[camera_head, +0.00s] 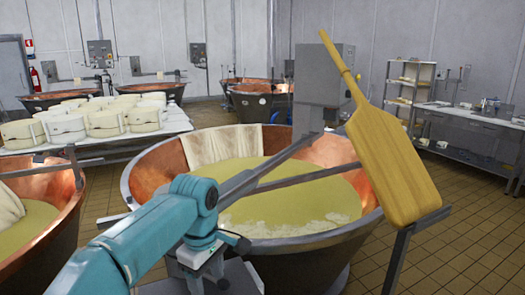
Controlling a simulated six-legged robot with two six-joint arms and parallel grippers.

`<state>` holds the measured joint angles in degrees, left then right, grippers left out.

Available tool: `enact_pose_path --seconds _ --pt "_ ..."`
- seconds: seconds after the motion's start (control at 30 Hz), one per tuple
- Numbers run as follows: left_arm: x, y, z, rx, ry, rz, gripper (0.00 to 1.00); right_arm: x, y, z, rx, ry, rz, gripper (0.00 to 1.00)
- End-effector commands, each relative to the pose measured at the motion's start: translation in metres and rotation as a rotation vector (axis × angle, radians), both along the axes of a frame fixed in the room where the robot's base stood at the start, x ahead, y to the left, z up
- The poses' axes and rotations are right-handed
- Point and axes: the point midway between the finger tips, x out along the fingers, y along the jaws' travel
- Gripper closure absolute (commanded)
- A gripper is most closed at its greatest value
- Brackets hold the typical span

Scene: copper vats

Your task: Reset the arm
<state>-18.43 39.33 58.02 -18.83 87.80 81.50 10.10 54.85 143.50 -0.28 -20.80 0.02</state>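My teal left arm (150,235) comes in from the lower left and bends down at its elbow in front of the middle copper vat. My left gripper (205,262) is low, near the bottom edge of the picture. Its fingers cannot be made out, so I cannot tell whether it is open or shut. I see nothing held in it. My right arm and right gripper are not in view.
The copper vat (344,150) holds yellowish liquid. A wooden paddle (392,170) leans at its right on a grey support (402,250). Another vat (60,190) stands left. Cheese wheels (103,123) cover a table behind. The tiled floor (475,235) at right is clear.

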Motion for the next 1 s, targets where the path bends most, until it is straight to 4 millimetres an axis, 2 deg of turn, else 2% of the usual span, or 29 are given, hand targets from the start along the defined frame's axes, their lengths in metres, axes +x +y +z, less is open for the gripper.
enact_pose_path --seconds 0.17,0.2,0.47,0.67,0.77,0.83,0.9,1.0 --pt "0.001 0.001 -0.002 0.0 0.002 -0.001 0.41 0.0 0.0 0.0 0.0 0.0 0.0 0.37" --pt "0.003 0.001 -0.017 -0.005 0.01 -0.031 0.41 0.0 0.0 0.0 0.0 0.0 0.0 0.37" --pt "0.009 -0.005 -0.093 -0.06 0.013 -0.209 0.41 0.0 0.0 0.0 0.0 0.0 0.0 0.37" --pt "-0.005 -0.008 -0.171 -0.129 0.009 -0.37 0.41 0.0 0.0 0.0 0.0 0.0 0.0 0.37" --pt "-0.026 -0.01 -0.222 -0.179 0.002 -0.467 0.41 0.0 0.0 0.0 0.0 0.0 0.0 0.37" --pt "-0.051 -0.01 -0.264 -0.223 -0.013 -0.543 0.41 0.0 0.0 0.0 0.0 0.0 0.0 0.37" --pt "-0.088 -0.009 -0.308 -0.267 -0.039 -0.625 0.41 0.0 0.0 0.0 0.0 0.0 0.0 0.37" --pt "-0.147 -0.007 -0.353 -0.305 -0.088 -0.722 0.41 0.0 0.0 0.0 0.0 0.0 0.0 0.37"
